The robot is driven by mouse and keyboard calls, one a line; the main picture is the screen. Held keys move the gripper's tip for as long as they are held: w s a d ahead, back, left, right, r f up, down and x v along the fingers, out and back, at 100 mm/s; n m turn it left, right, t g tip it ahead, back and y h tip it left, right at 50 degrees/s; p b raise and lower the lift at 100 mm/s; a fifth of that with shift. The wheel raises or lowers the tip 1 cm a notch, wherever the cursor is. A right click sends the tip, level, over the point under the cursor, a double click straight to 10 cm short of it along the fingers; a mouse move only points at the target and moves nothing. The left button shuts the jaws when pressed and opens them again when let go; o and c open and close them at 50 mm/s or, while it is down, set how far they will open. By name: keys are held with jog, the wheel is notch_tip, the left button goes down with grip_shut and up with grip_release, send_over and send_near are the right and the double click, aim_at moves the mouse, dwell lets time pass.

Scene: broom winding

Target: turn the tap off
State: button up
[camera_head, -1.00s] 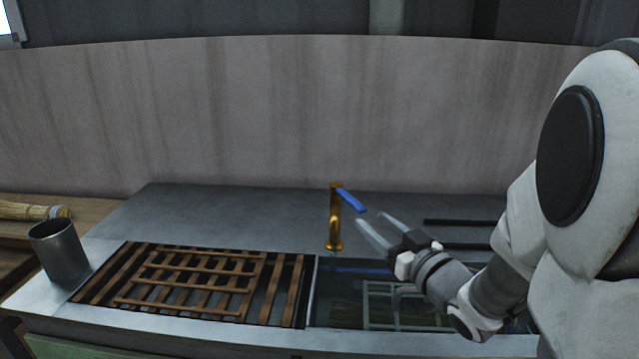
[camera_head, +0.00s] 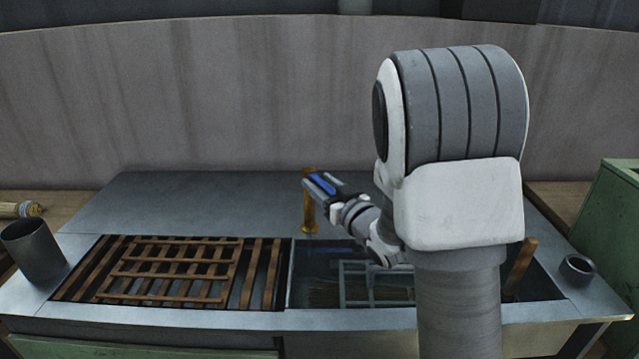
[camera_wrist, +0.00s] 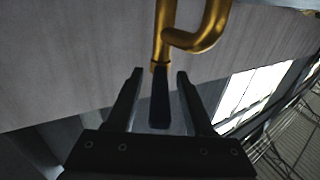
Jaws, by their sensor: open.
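The gold tap (camera_head: 309,214) stands at the back edge of the sink, and its blue lever handle (camera_head: 322,184) sticks out from its top. In the wrist view the gold tap (camera_wrist: 205,32) is just beyond the fingertips, and the handle (camera_wrist: 160,108) shows dark between the fingers. My gripper (camera_head: 313,183) is open, with one finger on each side of the handle; it also shows in the wrist view (camera_wrist: 160,74). A gap seems to remain on both sides of the handle. I cannot make out any water flow from the spout.
A brown slatted rack (camera_head: 180,270) covers the left basin. A metal cup (camera_head: 34,248) stands at the left, and a small dark cup (camera_head: 577,270) at the right. The right basin holds a pale wire rack (camera_head: 375,284). The back counter (camera_head: 200,200) is clear.

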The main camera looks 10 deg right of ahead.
jog(key=shift+w+a, duration=0.15)
jog(key=shift+w, duration=0.2)
grip_shut()
dwell(1.2)
